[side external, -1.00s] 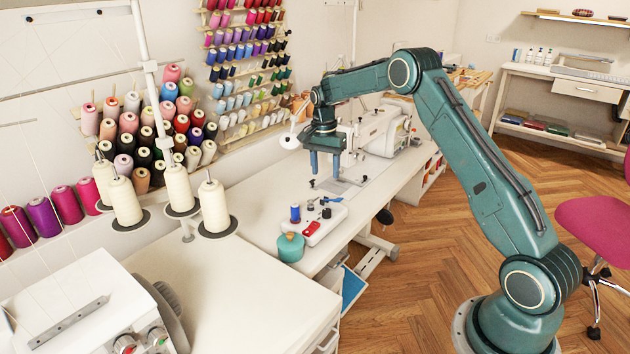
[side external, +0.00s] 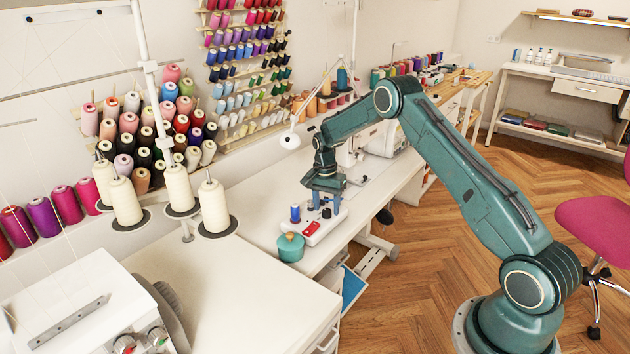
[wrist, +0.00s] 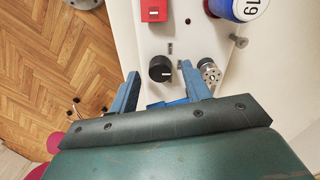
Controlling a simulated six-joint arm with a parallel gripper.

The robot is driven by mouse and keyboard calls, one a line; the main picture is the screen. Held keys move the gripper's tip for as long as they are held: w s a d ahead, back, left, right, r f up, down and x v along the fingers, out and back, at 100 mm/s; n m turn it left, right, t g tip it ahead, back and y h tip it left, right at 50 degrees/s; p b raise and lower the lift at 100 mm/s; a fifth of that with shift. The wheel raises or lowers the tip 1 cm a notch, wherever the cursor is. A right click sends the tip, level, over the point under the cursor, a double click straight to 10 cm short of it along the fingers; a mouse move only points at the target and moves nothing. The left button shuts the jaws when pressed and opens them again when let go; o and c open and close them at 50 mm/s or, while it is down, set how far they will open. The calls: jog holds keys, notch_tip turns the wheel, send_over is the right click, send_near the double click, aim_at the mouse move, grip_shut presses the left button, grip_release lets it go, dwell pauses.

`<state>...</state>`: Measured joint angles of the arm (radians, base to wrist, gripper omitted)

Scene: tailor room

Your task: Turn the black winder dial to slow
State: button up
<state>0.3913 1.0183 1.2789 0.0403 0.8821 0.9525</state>
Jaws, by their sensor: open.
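The black winder dial (wrist: 160,69) stands on the white winder base (wrist: 185,40), which lies on the sewing table. In the wrist view the dial is just ahead of my gripper (wrist: 163,82), roughly between its two blue fingertips. The fingers are open and apart from the dial in that picture. A small grey mark shows on the base above the dial; I cannot read the dial's setting. In the side view my gripper (side external: 326,204) is low over the far part of the winder base (side external: 318,232), and it partly hides the dial.
On the base are a red switch (wrist: 154,10), a blue thread spool (side external: 295,213) and a metal post (wrist: 209,72) close to the right finger. The white sewing machine (side external: 382,138) is behind my arm.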

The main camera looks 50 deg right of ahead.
jog(key=shift+f, duration=0.35)
jog(key=c, duration=1)
jog(key=shift+n, duration=0.5)
jog(key=n, duration=0.4)
jog(key=shift+n, duration=0.3)
jog(key=n, duration=0.5)
jog(key=shift+n, duration=0.4)
